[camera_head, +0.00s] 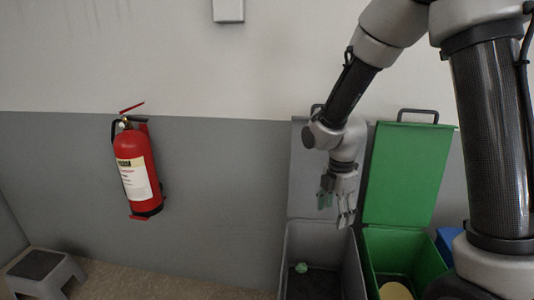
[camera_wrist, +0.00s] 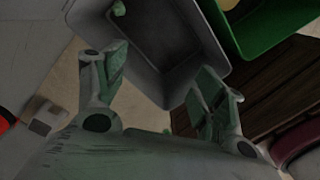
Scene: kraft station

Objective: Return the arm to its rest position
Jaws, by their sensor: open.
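My gripper (camera_head: 336,203) hangs from my arm above the grey bin (camera_head: 291,262), with its fingers pointing down. In the wrist view my gripper (camera_wrist: 160,90) has its two fingers wide apart, with nothing between them. The grey bin (camera_wrist: 160,88) lies beyond the fingertips in that view, its lid raised against the wall. A small light green item (camera_head: 301,267) lies inside the grey bin and also shows at the top of the wrist view (camera_wrist: 118,8). My upper arm spans the right side of the head view.
A green bin (camera_head: 428,262) with its lid (camera_head: 407,172) raised stands right of the grey one, a yellowish round item (camera_head: 396,291) in it. Part of a blue bin (camera_head: 445,241) shows farther right. A red fire extinguisher (camera_head: 137,170) hangs on the wall; a grey step stool (camera_head: 43,272) stands lower left.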

